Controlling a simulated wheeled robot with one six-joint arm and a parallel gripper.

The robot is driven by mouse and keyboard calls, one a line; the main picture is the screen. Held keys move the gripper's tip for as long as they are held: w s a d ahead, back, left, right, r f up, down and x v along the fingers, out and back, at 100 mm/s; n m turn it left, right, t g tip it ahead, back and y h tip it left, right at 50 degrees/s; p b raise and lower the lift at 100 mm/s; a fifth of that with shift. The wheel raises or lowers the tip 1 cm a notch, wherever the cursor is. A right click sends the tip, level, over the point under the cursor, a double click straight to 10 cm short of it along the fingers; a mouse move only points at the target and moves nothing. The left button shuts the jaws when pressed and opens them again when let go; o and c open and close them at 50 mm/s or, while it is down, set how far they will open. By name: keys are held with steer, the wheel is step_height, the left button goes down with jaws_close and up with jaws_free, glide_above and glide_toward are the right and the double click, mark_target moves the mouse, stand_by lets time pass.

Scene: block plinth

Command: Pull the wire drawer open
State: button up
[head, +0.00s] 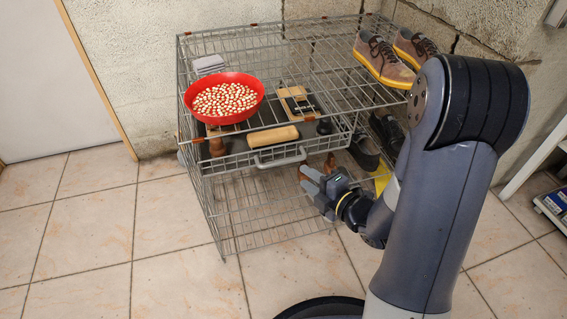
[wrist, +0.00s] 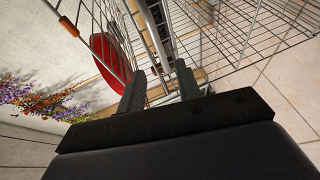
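The wire drawer (head: 235,163) sits in the middle level of a grey wire rack. Its front looks about level with the rack's front; I cannot tell exactly. A grey bar handle (head: 280,157) is on the drawer's front. Inside the drawer are a tan roll-shaped object (head: 272,136) and a dark item. My gripper (head: 312,181) is in front of the rack, just right of and below the handle, with its fingers apart. In the wrist view my gripper (wrist: 160,84) is open, fingers pointing toward the rack's wires. I cannot tell whether it touches the handle.
A red bowl (head: 224,97) of pale pieces stands on the rack's top (head: 330,62), with brown shoes (head: 384,60) at its right end. Dark shoes (head: 364,150) sit lower right. The tiled floor (head: 180,290) in front is clear. A wall stands behind.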

mark_target(286, 163)
steer(key=b+x, duration=0.1)
steer(key=x, duration=0.9)
steer(key=shift+w+a, duration=0.1)
jaws_close()
stand_by(0.3)
